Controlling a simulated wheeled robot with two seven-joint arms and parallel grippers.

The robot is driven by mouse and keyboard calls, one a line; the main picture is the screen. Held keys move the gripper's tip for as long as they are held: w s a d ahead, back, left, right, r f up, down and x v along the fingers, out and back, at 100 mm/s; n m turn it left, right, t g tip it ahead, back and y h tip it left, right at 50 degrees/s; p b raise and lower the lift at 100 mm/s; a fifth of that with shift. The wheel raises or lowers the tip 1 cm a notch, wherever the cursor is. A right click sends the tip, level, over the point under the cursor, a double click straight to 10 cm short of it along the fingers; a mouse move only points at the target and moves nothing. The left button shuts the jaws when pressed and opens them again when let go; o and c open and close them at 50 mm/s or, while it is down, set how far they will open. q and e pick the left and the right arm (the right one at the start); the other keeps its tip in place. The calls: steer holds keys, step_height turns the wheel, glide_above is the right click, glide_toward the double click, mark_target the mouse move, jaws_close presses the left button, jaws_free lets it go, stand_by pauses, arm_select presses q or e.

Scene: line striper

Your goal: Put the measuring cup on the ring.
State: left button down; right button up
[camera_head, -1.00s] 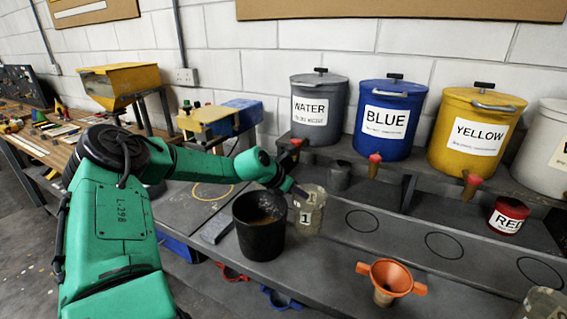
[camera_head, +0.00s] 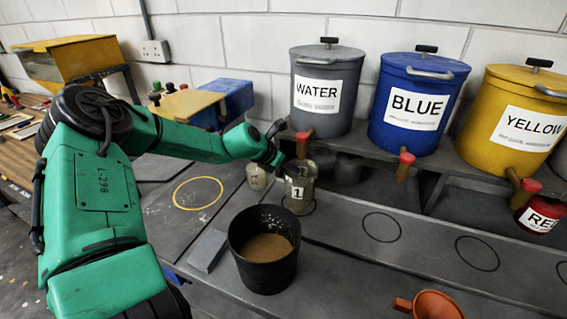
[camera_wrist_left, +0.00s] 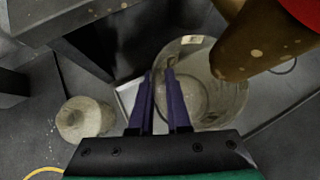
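The measuring cup (camera_head: 300,192) is a clear, stained cup with a label "1". It looks upright over the leftmost black ring (camera_head: 313,209) on the grey bench, below the tap of the WATER bucket; I cannot tell if its base touches. My left gripper (camera_head: 287,166) is at its rim. In the left wrist view, the purple fingers (camera_wrist_left: 161,90) are close together with the wall of the measuring cup (camera_wrist_left: 215,95) between them. A yellow ring (camera_head: 198,193) lies further left on the bench. My right gripper is not in view.
A black bucket (camera_head: 264,270) with brown contents stands in front of the cup. A small pale pot (camera_head: 257,177) is just left of it. The WATER bucket (camera_head: 325,115) and its red-knobbed tap (camera_head: 303,146) are close above. More black rings (camera_head: 382,227) lie clear to the right.

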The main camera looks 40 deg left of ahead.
arm_select(q)
steer(key=shift+s+a+f, duration=0.15)
steer(key=shift+a+f, duration=0.15)
steer(key=shift+f, duration=0.05)
steer(key=c, duration=0.9)
jaws_free()
steer(key=shift+s+d+r, duration=0.2)
steer(key=shift+d+r, duration=0.2)
steer(key=shift+d, duration=0.3)
steer(key=shift+w+a+f, duration=0.2)
steer(key=shift+w+a, duration=0.05)
steer(key=shift+a, duration=0.1)
steer(key=shift+s+a+r, duration=0.1)
steer(key=shift+r, duration=0.05)
steer(key=p+v, duration=0.1)
steer(key=v, duration=0.2)
steer(key=shift+d+r, duration=0.15)
steer(key=shift+d, duration=0.1)
steer(key=b+v, duration=0.1)
steer(key=v, duration=0.7)
steer(key=shift+s+r, duration=0.1)
steer(key=shift+s, duration=0.3)
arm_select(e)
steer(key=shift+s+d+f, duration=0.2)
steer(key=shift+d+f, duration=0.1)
arm_select(q)
steer(key=shift+a, duration=0.1)
